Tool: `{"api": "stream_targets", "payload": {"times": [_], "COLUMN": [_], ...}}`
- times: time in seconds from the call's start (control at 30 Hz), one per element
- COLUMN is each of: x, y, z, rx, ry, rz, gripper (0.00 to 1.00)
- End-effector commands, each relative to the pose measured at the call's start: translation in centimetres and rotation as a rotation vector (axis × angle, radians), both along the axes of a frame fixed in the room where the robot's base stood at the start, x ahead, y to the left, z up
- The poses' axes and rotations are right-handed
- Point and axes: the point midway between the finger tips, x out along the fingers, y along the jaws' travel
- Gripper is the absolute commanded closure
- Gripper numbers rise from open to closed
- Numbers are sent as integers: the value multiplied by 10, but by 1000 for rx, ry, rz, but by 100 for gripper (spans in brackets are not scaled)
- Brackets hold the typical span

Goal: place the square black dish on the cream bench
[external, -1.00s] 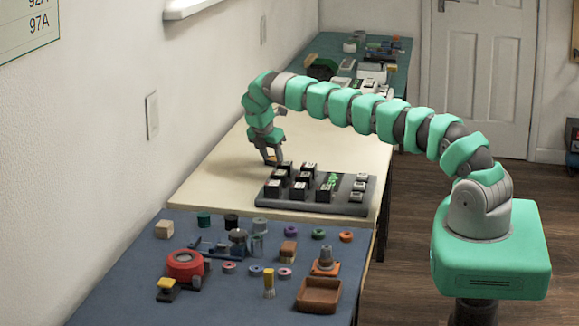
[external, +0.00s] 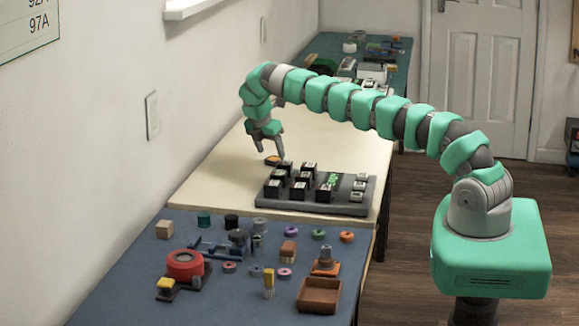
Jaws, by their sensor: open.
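The square black dish (external: 272,160), small with a tan-orange inside, lies on the cream bench (external: 225,180) just behind the grey tray's back left corner. My gripper (external: 267,151) is open just above the dish, its fingers spread. The right finger reaches down close to the dish's right side; I cannot tell whether it touches. The dish is small in view and partly behind the finger.
A grey tray (external: 310,207) with several black blocks and pale parts sits at the bench's front. A blue table (external: 130,275) in front holds spools, a red reel (external: 185,265) and a brown tray (external: 318,296). The bench's left side is clear.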

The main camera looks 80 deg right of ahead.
Motion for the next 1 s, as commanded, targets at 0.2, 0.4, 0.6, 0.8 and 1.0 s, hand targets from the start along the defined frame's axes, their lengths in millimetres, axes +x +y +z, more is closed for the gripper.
{"api": "stream_targets", "payload": {"times": [0.2,0.4,0.6,0.8,1.0], "x": [8,13,13,14,29], "y": [16,28,32,32,46], "z": [45,75,83,84,120], "rx": [-2,-1,0,-1,-29], "ry": [-5,-3,0,-2,-78], "rz": [1,0,1,0,-23], "gripper": [37,37,37,37,37]}}
